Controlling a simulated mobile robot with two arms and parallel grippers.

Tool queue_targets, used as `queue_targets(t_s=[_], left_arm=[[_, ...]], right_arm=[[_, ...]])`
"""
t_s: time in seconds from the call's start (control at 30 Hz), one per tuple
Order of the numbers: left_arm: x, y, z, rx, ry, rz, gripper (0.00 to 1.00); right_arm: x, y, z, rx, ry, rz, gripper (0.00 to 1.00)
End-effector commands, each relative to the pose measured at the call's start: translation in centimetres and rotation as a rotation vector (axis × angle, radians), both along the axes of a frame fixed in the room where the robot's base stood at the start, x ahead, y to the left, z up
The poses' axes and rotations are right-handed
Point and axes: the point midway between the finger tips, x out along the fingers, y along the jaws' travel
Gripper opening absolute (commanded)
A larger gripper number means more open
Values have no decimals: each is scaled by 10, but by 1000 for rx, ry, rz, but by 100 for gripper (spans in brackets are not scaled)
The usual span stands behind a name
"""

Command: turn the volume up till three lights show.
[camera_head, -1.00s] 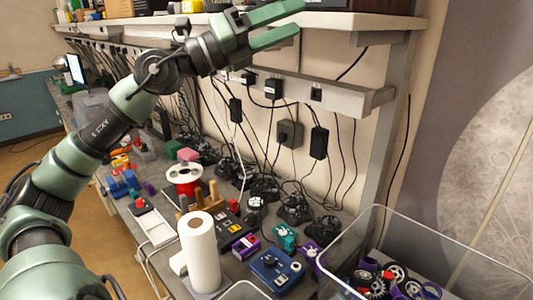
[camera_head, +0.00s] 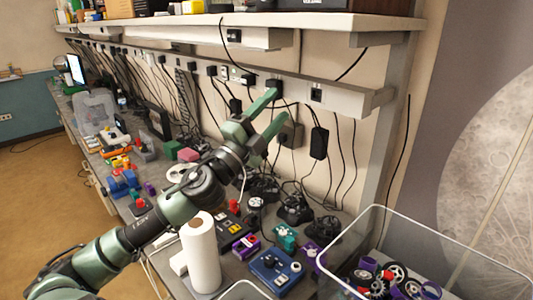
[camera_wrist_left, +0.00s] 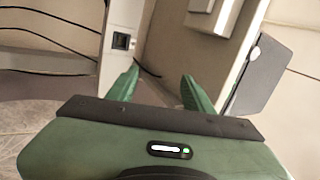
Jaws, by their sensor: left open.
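A blue box (camera_head: 275,270) with pale knobs on its top sits at the near edge of the bench. It may be the volume control, but I cannot tell for sure, and no lit lights can be made out on it. My left gripper (camera_head: 276,108) is open and empty. In the head view it is well above the box, in front of the wall with the power sockets. In the left wrist view its two green fingers (camera_wrist_left: 160,84) are apart with nothing between them. The blue box does not show there. My right gripper is not in view.
A white paper roll (camera_head: 200,255) stands left of the blue box. A clear bin (camera_head: 420,245) with wheels and parts is to its right. Teal and purple boxes, dark controllers and hanging cables crowd the bench behind. A shelf (camera_head: 350,22) overhangs the wall.

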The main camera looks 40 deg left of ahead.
Motion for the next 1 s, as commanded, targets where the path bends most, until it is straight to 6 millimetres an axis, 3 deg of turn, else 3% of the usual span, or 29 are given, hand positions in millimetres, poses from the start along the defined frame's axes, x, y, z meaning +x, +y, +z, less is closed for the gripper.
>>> queue_targets(t_s=[0.3,0.5,0.7,1.0], left_arm=[[-2,10,-62,-199,99,64,51],[-5,13,-94,-291,153,99,51],[-7,14,-110,-336,182,118,51],[-7,14,-112,-341,186,120,51]], right_arm=[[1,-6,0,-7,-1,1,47],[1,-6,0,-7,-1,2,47],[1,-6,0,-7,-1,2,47],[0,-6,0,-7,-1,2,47]])
